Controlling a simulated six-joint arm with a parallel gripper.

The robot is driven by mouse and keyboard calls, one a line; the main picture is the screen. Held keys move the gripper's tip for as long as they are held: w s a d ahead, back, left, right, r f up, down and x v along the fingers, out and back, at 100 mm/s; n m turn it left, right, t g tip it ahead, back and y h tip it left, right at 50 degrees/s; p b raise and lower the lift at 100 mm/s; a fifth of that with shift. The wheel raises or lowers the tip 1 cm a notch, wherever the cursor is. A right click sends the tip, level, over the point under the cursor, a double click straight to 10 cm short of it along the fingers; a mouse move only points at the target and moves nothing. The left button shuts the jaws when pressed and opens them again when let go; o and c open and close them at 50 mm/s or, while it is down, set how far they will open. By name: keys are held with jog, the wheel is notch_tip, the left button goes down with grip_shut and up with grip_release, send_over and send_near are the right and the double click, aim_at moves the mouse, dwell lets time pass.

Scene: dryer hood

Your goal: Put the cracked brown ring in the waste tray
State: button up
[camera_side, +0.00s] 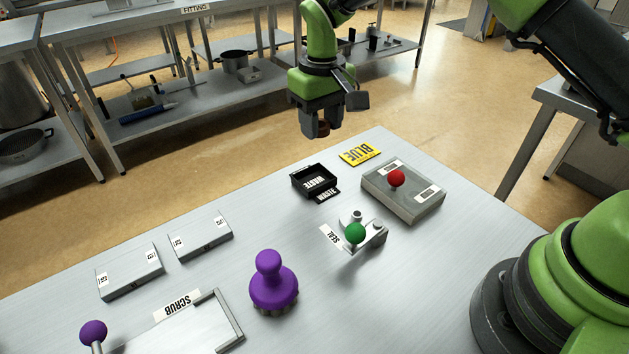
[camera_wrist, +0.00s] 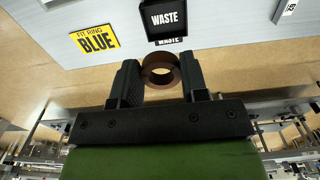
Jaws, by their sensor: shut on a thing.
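My gripper (camera_side: 322,122) is shut on a brown ring (camera_wrist: 161,70), which sits between the two fingers in the wrist view. In the side view the ring (camera_side: 326,132) is a small dark brown shape, partly hidden by the fingers. No crack can be made out at this size. The gripper is raised in the air near the far edge of the table. The black waste tray (camera_side: 303,187), labelled WASTE, stands on the table below and in front of the gripper. The waste tray also shows at the top of the wrist view (camera_wrist: 147,28).
A yellow BLUE card (camera_side: 359,154) lies right of the tray. A grey box with a red knob (camera_side: 397,179) and a seal fixture with a green knob (camera_side: 355,233) stand nearby. A purple-handled brush (camera_side: 271,285) is nearer.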

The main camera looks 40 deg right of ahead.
aim_at(316, 184)
jog(key=f, duration=1)
jog(key=shift+w+a+f, duration=0.3)
jog(key=shift+w, duration=0.05)
jog(key=shift+f, duration=0.5)
jog(key=shift+f, duration=0.1)
